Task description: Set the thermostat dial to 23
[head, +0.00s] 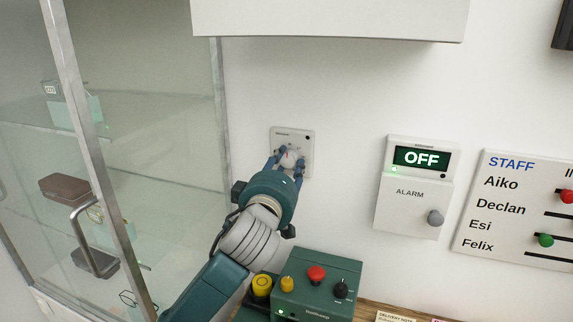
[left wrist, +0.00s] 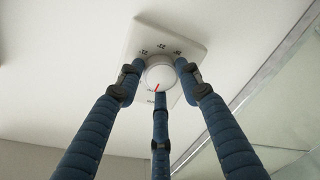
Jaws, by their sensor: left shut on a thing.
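The thermostat (head: 306,146) is a pale square plate on the white wall, left of the alarm box. Its round white dial (head: 291,156) also shows in the left wrist view (left wrist: 160,71), with a red pointer mark towards its lower edge. Dark marks stand around the dial on the plate, too small to read for certain. My left gripper (head: 285,163) is shut on the dial: its blue fingers sit around the rim, two on either side and one below in the left wrist view. The fingers hide part of the plate. My right gripper is not in view.
A glass cabinet (head: 143,150) with items on shelves stands at left. The alarm box (head: 405,212) reads OFF. A staff board (head: 500,230) hangs at right. A green control box (head: 322,278) with knobs sits below. A white cabinet (head: 330,18) overhangs the top.

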